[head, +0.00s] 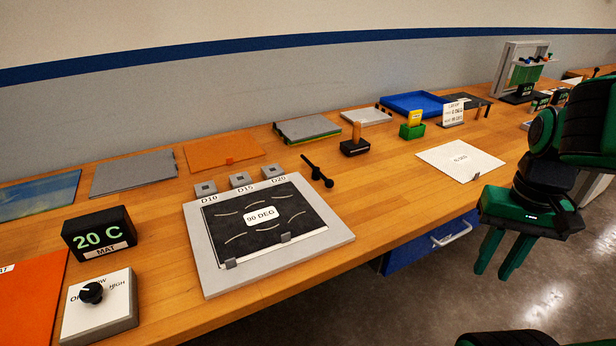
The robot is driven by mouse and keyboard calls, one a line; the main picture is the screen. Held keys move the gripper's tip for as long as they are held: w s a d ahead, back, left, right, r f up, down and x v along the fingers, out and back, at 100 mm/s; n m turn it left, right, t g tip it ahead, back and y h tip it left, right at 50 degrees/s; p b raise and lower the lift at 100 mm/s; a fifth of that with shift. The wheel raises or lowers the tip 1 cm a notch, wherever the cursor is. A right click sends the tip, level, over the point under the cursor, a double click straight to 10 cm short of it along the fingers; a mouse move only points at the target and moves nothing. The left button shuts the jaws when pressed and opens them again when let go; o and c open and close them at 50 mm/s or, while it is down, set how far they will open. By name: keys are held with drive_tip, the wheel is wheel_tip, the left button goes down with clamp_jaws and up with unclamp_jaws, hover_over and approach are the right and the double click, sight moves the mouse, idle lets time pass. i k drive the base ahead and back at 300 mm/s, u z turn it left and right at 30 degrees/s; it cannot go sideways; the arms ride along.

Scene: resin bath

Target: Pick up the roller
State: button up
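An upright wooden handle (357,132) stands in a small black block (355,148) on the wooden bench. It may be the roller, but its working end is hidden and I cannot tell for sure. My gripper (492,274) hangs at the right, in front of the bench and over the floor. Its two green fingers point down with a gap between them, and nothing is held. It is well apart from the wooden handle, to its right and nearer to me.
A white sheet (459,160), a green box (412,131) and a blue tray (413,103) lie further right. A blue drawer (425,250) hangs below the bench edge.

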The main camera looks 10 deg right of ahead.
sight(357, 145)
drive_tip(key=k, duration=1.15)
drive_tip(key=z, duration=0.5)
drive_tip(key=i, duration=1)
drive_tip(key=u, duration=0.35)
drive_tip(key=i, duration=0.8)
drive_tip(key=u, duration=0.65)
